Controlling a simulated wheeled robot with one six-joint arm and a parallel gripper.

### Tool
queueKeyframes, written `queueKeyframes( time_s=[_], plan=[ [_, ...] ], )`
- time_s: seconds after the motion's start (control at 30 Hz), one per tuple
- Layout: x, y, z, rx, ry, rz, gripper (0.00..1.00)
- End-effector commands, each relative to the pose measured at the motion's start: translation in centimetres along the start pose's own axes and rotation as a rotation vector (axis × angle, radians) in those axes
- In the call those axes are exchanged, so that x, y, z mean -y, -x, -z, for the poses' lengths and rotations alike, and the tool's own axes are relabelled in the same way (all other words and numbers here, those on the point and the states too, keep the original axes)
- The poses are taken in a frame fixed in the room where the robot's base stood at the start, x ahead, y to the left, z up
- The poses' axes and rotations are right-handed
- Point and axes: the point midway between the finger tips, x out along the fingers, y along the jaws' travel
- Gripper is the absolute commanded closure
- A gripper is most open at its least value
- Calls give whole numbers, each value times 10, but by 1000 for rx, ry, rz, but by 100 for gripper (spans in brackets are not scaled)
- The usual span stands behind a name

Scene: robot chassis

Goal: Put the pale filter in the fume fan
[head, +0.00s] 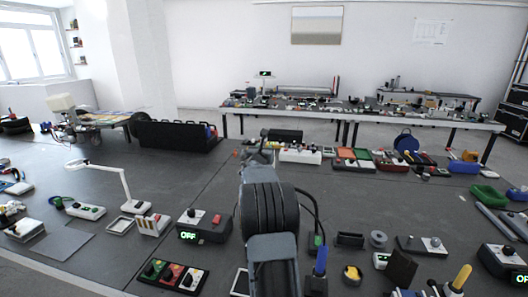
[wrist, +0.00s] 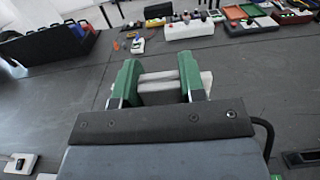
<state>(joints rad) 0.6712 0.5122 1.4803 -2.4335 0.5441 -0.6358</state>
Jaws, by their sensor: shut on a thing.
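My gripper (wrist: 159,78) shows in the wrist view with its two green fingers shut on a pale, flat block, which looks like the pale filter (wrist: 160,88). The filter spans the gap between the fingers and sticks out a little on the right. It is held above the dark worktop. In the head view my own arm hides most of the gripper and the filter. I cannot tell for sure which thing is the fume fan. A small dark box (head: 285,135) stands beyond my arm, and it also shows in the wrist view (wrist: 158,11).
A long black bin (head: 178,136) stands at the left, also in the wrist view (wrist: 45,43). A white switch box (head: 300,154) and orange and green trays (head: 352,158) lie beyond my arm. Small devices crowd the near worktop. The worktop just beyond the gripper is mostly bare.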

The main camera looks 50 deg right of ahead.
Motion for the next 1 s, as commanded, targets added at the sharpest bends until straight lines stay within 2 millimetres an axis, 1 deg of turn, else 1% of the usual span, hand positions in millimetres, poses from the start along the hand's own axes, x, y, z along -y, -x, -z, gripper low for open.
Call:
queueKeyframes(
  time_s=[0.47,1.0],
  plan=[
    [0,0,1,0,0,-1,97],
    [0,0,12,0,0,-1,97]
  ],
)
